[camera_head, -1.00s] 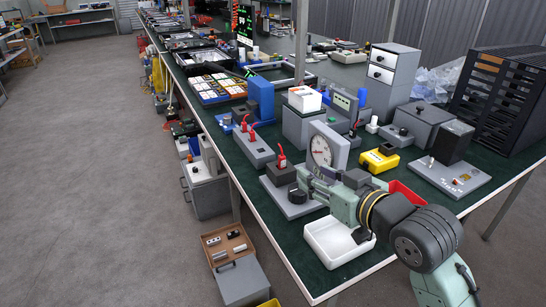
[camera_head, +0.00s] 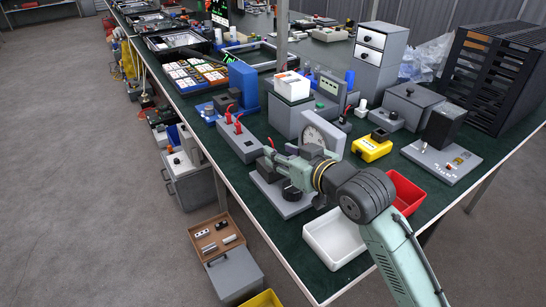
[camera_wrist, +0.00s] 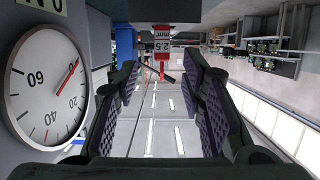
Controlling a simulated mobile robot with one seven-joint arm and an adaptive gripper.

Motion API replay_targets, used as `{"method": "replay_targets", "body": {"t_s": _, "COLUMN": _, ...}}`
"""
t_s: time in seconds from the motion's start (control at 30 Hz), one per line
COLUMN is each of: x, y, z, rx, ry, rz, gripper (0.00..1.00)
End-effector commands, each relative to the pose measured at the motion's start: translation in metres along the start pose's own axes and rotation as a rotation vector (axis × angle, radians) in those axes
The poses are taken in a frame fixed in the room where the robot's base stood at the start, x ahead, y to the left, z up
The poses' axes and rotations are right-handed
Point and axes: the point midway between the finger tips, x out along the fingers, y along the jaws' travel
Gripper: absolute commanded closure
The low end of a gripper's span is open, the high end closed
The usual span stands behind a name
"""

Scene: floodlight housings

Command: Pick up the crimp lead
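Several small red leads stand on grey blocks in the head view; I cannot tell for certain which is the crimp lead. One red lead (camera_head: 271,143) rises at the dark block beside the round dial gauge (camera_head: 314,139). My gripper (camera_head: 268,158) is right at that block and partly hides it. In the wrist view a red piece with a white "2.5 mm²" label (camera_wrist: 163,43) shows ahead, roughly centred between the fingers. My gripper (camera_wrist: 163,95) is open, with nothing between its pads. The gauge face (camera_wrist: 45,88) is close on the left.
Two more red leads (camera_head: 238,124) stand on a long grey block (camera_head: 240,142) to the left. A white tray (camera_head: 335,238) and a red tray (camera_head: 404,190) lie near the front edge. A yellow box (camera_head: 371,149) stands right of the gauge.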

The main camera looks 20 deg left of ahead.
Motion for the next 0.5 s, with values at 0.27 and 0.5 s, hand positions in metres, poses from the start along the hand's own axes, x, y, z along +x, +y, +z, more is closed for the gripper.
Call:
{"method": "replay_targets", "body": {"t_s": 0.27, "x": 0.038, "y": -0.003, "z": 0.003, "rx": 0.002, "ry": -0.001, "rz": -0.003, "gripper": 0.63}}
{"method": "replay_targets", "body": {"t_s": 0.5, "x": 0.042, "y": -0.002, "z": 0.005, "rx": 0.001, "ry": 0.0, "rz": 0.0, "gripper": 0.63}}
